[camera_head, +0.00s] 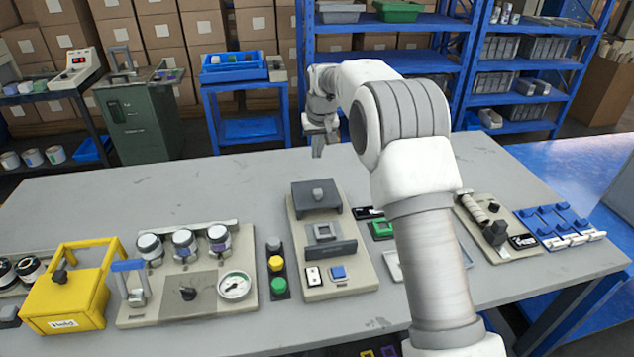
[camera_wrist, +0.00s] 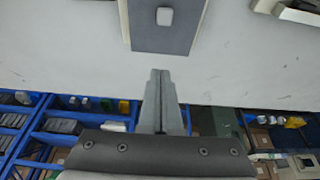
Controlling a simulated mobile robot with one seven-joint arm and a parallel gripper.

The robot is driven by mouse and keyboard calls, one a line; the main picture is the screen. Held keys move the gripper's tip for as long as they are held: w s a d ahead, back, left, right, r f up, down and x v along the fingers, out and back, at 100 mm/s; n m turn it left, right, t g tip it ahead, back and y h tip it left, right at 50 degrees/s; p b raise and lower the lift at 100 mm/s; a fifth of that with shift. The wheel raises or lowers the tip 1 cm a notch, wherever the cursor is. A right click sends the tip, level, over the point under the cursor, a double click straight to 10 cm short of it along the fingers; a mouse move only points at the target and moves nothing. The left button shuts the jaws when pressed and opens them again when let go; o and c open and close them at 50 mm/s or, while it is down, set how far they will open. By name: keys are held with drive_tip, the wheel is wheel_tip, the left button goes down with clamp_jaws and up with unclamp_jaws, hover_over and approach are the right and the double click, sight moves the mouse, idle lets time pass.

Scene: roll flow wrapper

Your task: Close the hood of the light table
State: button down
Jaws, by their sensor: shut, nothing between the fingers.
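The light table appears to be the beige-based device (camera_head: 350,281) in the middle of the bench. A dark grey hood-like panel (camera_head: 303,201) with a grey knob (camera_head: 318,192) sits at its far end. In front of it is a square grey frame with a dark upright bar (camera_head: 318,254). In the wrist view the panel (camera_wrist: 150,38) and its pale knob (camera_wrist: 165,16) lie past my fingertips. My gripper (camera_head: 317,155) is shut and empty, pointing down behind the panel, apart from it. Its fingers also show in the wrist view (camera_wrist: 160,72).
A yellow box (camera_head: 68,300), a panel with jars and a gauge (camera_head: 185,295), and coloured buttons (camera_head: 277,263) stand left. A roller device (camera_head: 490,228) and blue clips (camera_head: 560,225) stand right. The bench (camera_head: 180,186) is clear behind. Blue shelves (camera_head: 390,55) stand beyond.

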drive_tip(key=f, duration=0.1)
approach(313, 183)
drive_tip(key=x, duration=0.5)
drive_tip(key=shift+s+d, duration=0.2)
drive_tip(key=shift+s, duration=0.75)
drive_tip(key=shift+s+d, duration=0.2)
drive_tip(key=shift+s, duration=0.75)
drive_tip(key=shift+s, duration=0.1)
